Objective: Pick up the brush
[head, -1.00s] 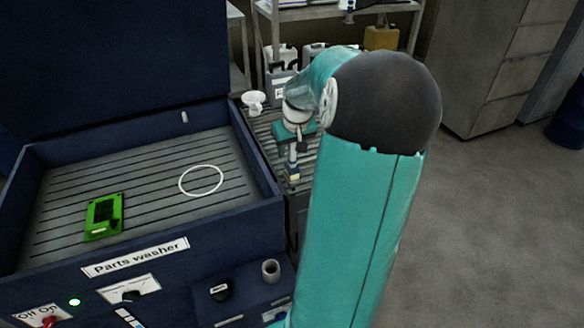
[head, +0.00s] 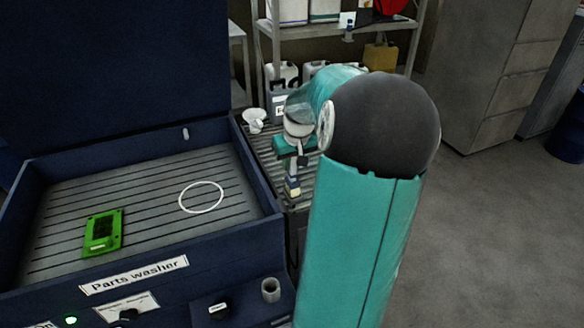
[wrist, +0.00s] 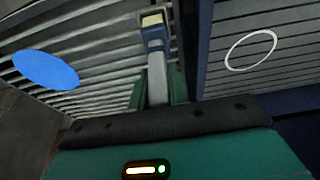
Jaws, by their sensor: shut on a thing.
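The brush shows in the wrist view with a pale handle (wrist: 157,78), a blue collar and yellowish bristles at its far end. My gripper (wrist: 158,92) is shut on the handle between its green fingers. In the head view the brush (head: 292,188) hangs bristles down below my gripper (head: 294,166), over the slatted surface right of the parts washer. I cannot tell whether the bristles touch that surface.
The parts washer (head: 262,226) has a raised lid. A green part (head: 103,232) and a white ring (head: 201,197) lie in its tray. A white funnel-like thing (head: 254,115) stands behind the brush. A blue disc (wrist: 45,69) shows in the wrist view. Shelving (head: 340,30) stands behind.

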